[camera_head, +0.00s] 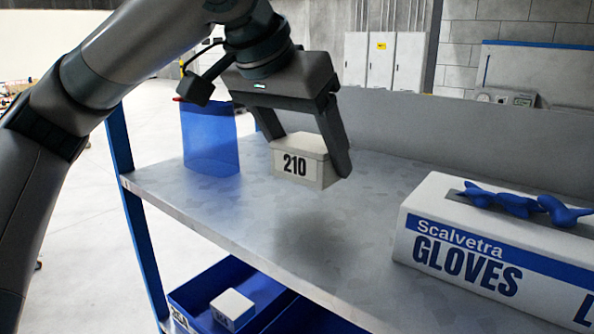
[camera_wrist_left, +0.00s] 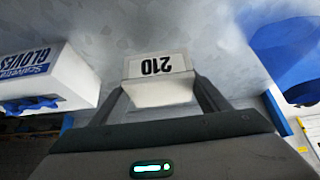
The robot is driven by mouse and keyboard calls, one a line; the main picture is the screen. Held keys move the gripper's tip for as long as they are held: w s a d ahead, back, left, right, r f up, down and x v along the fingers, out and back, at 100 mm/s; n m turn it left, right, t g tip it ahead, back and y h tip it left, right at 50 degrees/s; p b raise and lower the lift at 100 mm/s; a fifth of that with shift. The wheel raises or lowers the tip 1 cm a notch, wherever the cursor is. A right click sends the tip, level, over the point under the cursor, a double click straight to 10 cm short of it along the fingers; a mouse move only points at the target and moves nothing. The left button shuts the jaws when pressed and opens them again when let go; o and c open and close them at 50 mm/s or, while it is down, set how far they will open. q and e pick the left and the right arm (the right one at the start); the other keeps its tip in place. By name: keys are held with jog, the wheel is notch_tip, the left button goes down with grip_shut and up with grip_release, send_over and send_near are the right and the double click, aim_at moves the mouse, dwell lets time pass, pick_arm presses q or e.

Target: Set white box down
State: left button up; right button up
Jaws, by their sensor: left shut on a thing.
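The white box (camera_head: 301,163) is small and bears the number 210 on its front. My left gripper (camera_head: 308,158) is shut on it, one finger on each side. In the head view the box hangs above the grey shelf top (camera_head: 290,225), with a soft shadow below it; the exact height is hard to tell. The left wrist view shows the box (camera_wrist_left: 158,82) upside down in the picture between the two fingers (camera_wrist_left: 165,95). My right gripper is not in view.
A glove box (camera_head: 480,250) with blue gloves stands at the right of the shelf. A blue translucent container (camera_head: 210,142) stands at the back left. Below, a blue bin (camera_head: 195,294) holds another small white box (camera_head: 232,308). The shelf's middle is clear.

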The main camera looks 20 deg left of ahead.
aim_at(297, 179)
pick_arm(q)
jog(key=shift+s+a+f, duration=0.15)
jog(key=shift+a+f, duration=0.1)
jog(key=shift+a, duration=0.2)
jog(key=shift+s+a+f, duration=0.1)
jog(key=shift+a+f, duration=0.1)
jog(key=shift+a, duration=0.2)
jog(key=shift+d, duration=0.1)
jog(key=shift+f, duration=0.1)
jog(key=shift+f+p, duration=0.2)
jog(key=shift+p, duration=0.3)
notch_tip(297, 179, down, 3)
jog(key=shift+r+p, duration=0.1)
jog(key=shift+p, duration=0.65)
jog(key=shift+f, duration=0.3)
jog(key=shift+f, duration=0.15)
